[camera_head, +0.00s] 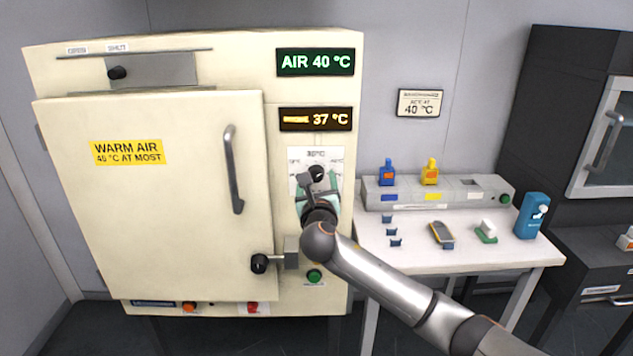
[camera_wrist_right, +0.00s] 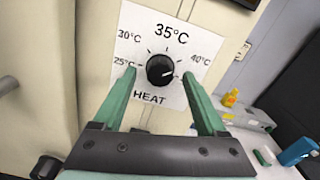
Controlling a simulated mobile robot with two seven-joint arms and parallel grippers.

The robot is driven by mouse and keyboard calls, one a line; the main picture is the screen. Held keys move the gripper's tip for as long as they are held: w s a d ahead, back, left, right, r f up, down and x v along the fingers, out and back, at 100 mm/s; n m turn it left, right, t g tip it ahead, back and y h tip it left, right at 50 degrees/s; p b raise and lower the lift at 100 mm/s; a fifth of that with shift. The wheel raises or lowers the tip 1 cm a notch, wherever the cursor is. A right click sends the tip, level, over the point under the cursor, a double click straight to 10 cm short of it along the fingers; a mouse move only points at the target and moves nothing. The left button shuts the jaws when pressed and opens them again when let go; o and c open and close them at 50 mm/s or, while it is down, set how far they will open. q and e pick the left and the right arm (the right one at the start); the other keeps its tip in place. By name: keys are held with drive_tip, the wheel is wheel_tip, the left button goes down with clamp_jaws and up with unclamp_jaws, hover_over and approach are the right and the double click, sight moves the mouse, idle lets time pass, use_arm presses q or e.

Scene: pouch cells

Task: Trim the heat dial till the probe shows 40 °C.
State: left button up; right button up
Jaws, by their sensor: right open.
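The heat dial (camera_head: 316,172) is a black knob on a white plate on the cream cabinet's right side. In the right wrist view the knob (camera_wrist_right: 161,69) sits among marks from 25 to 40 °C, its white mark toward the right. My right gripper (camera_head: 317,192) is at the dial. In the wrist view its green fingers (camera_wrist_right: 158,75) are open, one on each side of the knob, with gaps showing. A green display (camera_head: 316,62) reads AIR 40 °C. An amber display (camera_head: 316,119) reads 37 °C; its label is too blurred to read. My left gripper is out of view.
The cabinet door (camera_head: 160,210) is shut, with a yellow label (camera_head: 127,152) reading WARM AIR, 40 °C at most. A black-knobbed latch (camera_head: 259,263) and a green button (camera_head: 314,276) are below the dial. A white table (camera_head: 480,256) with small items stands right.

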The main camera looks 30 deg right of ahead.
clamp_jaws()
idle(0.7)
